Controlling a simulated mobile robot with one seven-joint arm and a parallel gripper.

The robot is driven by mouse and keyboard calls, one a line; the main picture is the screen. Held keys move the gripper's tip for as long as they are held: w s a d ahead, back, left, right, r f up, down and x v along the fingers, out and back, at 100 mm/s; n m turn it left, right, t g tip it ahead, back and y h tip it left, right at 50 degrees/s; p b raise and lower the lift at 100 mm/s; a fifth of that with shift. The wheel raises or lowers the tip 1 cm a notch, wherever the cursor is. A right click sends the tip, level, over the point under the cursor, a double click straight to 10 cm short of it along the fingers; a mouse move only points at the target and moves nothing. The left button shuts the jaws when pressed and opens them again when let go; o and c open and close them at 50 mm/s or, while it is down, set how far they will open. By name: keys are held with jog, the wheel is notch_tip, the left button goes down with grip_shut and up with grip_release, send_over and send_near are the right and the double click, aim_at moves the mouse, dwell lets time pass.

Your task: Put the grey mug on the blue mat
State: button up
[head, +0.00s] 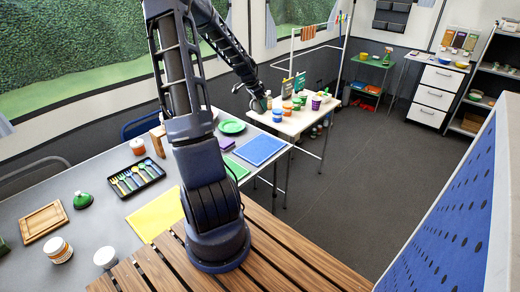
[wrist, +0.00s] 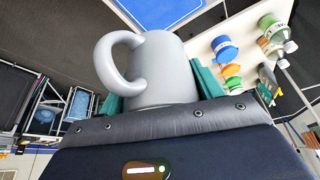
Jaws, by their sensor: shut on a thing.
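The grey mug (wrist: 163,72) is between the green fingers of my gripper (wrist: 160,95) in the wrist view, its handle to the left. My gripper (head: 261,104) is shut on it. In the head view the gripper is above the near left part of the white table, and the mug is too small to make out clearly. The blue mat (head: 260,149) lies flat and bare at the right end of the grey table, nearer than the gripper. It also shows at the top edge of the wrist view (wrist: 160,8), apart from the mug.
The white table (head: 290,121) holds blue, green, orange and purple cups and bottles. On the grey table (head: 100,197) are a green plate (head: 232,127), a cutlery tray (head: 136,177), a yellow mat (head: 155,215) and a purple block (head: 226,144). A green mat (head: 236,169) lies beside the blue mat.

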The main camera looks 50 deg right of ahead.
send_near(263, 147)
jog(key=x, duration=0.4)
jog(key=shift+s+d+f, duration=0.1)
jog(key=shift+d+f, duration=0.15)
jog(key=shift+f, duration=0.1)
dwell(0.4)
jog(key=o, duration=1.2)
jog(key=shift+f, duration=0.1)
jog(key=shift+c, duration=0.2)
